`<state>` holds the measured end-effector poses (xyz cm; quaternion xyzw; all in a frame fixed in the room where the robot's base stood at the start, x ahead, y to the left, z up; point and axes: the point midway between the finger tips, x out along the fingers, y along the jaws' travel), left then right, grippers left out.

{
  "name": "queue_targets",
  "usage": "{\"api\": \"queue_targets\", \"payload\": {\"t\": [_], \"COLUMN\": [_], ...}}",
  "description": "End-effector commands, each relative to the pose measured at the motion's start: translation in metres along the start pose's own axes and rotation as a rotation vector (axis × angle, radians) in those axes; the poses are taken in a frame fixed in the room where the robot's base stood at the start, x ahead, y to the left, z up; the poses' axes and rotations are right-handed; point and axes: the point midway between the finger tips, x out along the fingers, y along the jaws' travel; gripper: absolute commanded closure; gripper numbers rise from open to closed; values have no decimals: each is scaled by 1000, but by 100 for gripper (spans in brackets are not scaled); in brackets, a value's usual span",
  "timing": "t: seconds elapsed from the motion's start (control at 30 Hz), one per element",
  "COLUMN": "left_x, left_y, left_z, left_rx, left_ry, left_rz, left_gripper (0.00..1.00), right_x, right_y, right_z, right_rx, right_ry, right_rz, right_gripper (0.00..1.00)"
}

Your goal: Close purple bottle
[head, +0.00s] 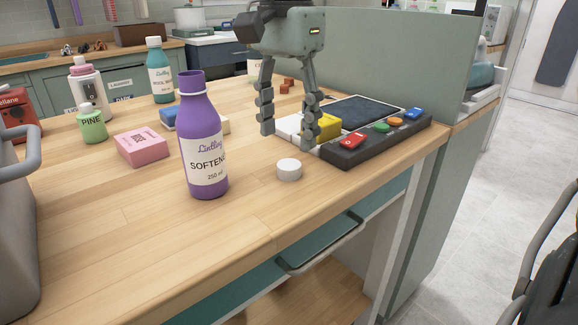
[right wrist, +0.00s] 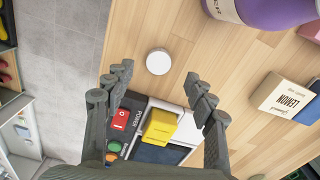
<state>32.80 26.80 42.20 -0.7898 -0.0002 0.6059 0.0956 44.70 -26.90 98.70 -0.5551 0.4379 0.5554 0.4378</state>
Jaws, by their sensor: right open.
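The purple bottle (head: 203,140) stands upright and uncapped on the wooden counter, with a white label reading softener. Part of it shows at the top of the right wrist view (right wrist: 262,10). A small round white cap (head: 289,169) lies on the counter just right of the bottle; it also shows in the right wrist view (right wrist: 158,61), ahead of the fingertips. My right gripper (head: 288,138) is open and empty, above the counter behind the cap, near the scale and button panel. My left gripper is not in view.
A dark panel with coloured buttons (head: 376,141) and a yellow block (head: 325,126) lie right of my right gripper. A pink box (head: 142,147), a green bottle (head: 92,124) and a teal bottle (head: 160,72) stand left and behind. The counter in front is clear.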

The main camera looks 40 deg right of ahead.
Motion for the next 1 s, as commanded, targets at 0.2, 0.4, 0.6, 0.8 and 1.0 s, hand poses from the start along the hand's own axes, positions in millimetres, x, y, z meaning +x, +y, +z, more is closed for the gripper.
{"api": "queue_targets", "payload": {"t": [0.2, 0.4, 0.6, 0.8, 1.0], "left_x": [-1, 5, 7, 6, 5], "left_y": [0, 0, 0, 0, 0], "left_z": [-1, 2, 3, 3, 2], "left_rx": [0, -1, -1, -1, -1], "left_ry": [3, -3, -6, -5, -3], "left_rz": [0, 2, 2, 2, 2], "left_gripper": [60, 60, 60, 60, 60], "right_x": [16, 45, 52, 52, 52], "right_y": [2, 2, 2, 2, 2], "right_z": [-1, -2, -2, -2, -2], "right_rx": [0, 0, 0, 0, 0], "right_ry": [0, 0, 0, 0, 0], "right_rz": [3, 2, -1, -1, -1], "right_gripper": [44, 44, 44, 44, 64]}}
